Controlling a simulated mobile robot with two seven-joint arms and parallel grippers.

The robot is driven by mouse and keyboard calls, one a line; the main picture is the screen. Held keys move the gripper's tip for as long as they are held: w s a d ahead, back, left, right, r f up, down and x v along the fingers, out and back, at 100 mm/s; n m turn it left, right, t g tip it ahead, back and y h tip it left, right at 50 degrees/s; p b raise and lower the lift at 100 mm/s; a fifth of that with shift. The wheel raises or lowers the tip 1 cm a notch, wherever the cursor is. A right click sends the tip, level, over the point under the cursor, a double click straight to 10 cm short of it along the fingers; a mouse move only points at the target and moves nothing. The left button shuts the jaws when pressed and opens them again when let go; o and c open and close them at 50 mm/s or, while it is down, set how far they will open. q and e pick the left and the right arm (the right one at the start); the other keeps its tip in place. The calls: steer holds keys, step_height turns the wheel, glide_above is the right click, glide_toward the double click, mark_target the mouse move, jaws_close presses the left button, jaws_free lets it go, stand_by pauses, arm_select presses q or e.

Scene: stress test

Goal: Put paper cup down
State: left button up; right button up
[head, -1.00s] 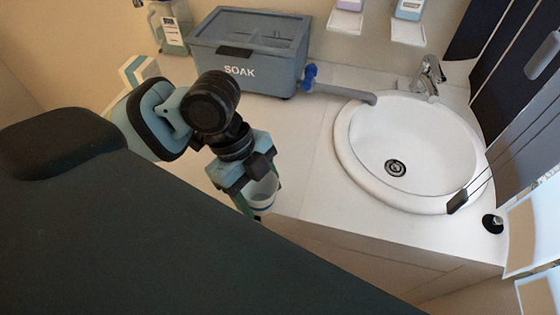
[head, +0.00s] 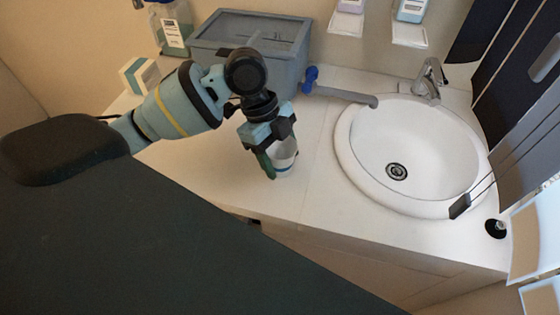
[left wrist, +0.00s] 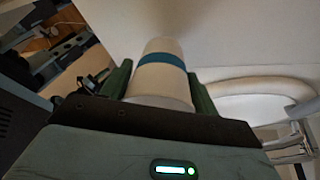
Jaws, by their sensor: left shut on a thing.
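The paper cup (head: 284,156) is white with a blue-green band. My left gripper (head: 275,165) is shut on it, over the counter (head: 322,135) between the soak tub and the sink. In the left wrist view the cup (left wrist: 162,75) stands between the two green fingers of the gripper (left wrist: 165,90), one on each side. In the head view the gripper body covers part of the cup. I cannot tell whether the cup's bottom touches the counter.
The grey-blue soak tub (head: 295,45) stands at the back, partly behind my arm. A pipe with a blue valve (head: 310,78) runs from it to the sink (head: 432,150). A bottle (head: 172,30) and a small box (head: 138,75) stand at the back left. The counter's front left is clear.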

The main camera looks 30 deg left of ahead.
arm_select(q)
steer(key=shift+f, duration=1.3)
steer(key=o, duration=0.9)
steer(key=shift+f, duration=0.1)
steer(key=shift+o, duration=0.2)
steer(key=v, duration=1.2)
steer(key=shift+p, duration=0.4)
